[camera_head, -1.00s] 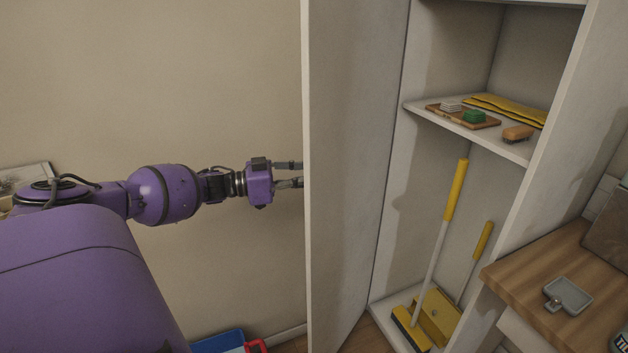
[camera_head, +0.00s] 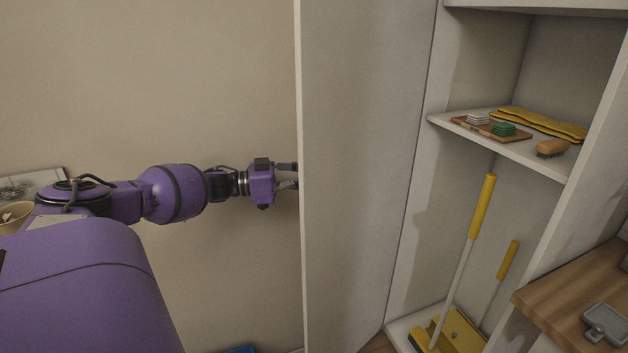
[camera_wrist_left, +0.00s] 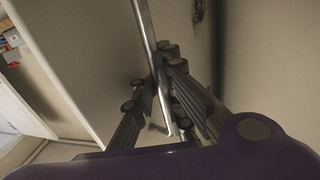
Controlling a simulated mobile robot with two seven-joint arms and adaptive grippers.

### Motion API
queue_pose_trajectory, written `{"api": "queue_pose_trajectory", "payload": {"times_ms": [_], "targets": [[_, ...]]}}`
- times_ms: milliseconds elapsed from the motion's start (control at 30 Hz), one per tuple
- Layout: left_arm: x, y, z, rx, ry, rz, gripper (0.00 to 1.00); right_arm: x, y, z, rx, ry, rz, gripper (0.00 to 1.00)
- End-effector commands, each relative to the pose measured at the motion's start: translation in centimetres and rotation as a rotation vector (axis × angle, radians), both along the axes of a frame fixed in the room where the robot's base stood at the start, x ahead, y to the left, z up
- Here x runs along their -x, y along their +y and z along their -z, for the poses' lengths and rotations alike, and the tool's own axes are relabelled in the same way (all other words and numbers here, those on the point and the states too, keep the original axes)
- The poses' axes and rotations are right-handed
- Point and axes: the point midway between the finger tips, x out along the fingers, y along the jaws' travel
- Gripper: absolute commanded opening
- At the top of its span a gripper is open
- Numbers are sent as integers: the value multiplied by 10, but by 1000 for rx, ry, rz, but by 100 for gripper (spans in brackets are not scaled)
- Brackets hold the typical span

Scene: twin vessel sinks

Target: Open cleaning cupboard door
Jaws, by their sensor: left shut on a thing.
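The cleaning cupboard door (camera_head: 355,190) stands swung wide open in the head view, with its inner face towards me. The cupboard's inside is in plain view to its right. My left gripper (camera_head: 288,175) is at the door's free edge, on its outer side, and the fingertips are partly hidden behind that edge. In the left wrist view the fingers (camera_wrist_left: 165,105) are closed around a long metal bar handle (camera_wrist_left: 146,30) on the door's outer face (camera_wrist_left: 85,45). My right gripper is not in view.
A cupboard shelf (camera_head: 470,122) holds sponges, yellow cloths and a brush (camera_head: 552,148). A yellow-handled broom (camera_head: 482,205) and a dustpan stand below. A wooden counter (camera_head: 570,290) with a grey dish (camera_head: 606,322) is at the right. Bare wall lies left of the door.

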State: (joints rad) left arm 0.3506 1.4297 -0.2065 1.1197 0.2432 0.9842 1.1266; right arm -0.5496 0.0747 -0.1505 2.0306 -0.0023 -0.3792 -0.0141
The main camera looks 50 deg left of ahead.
Motion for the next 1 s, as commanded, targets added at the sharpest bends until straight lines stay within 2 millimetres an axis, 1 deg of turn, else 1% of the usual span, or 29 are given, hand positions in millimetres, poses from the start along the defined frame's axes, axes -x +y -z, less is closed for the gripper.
{"api": "queue_pose_trajectory", "payload": {"times_ms": [33, 167, 200, 267, 533, 667, 767, 1000], "targets": [[4, 1, 9, -3, 16, 1, 0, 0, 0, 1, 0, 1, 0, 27], [4, 1, 9, -4, 17, 1, 0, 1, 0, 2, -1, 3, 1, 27], [4, 1, 9, -4, 17, 1, 11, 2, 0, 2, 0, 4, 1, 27], [4, 1, 9, -3, 16, 0, 17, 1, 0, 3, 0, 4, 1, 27], [2, 1, 4, -2, 7, 0, 17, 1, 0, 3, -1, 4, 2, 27], [7, 4, 4, -3, 8, -2, 17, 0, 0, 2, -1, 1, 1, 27], [18, 12, 4, -5, 10, -3, 17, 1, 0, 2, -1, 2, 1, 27], [61, 41, 5, -4, 12, -5, 17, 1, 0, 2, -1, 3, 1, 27]]}}
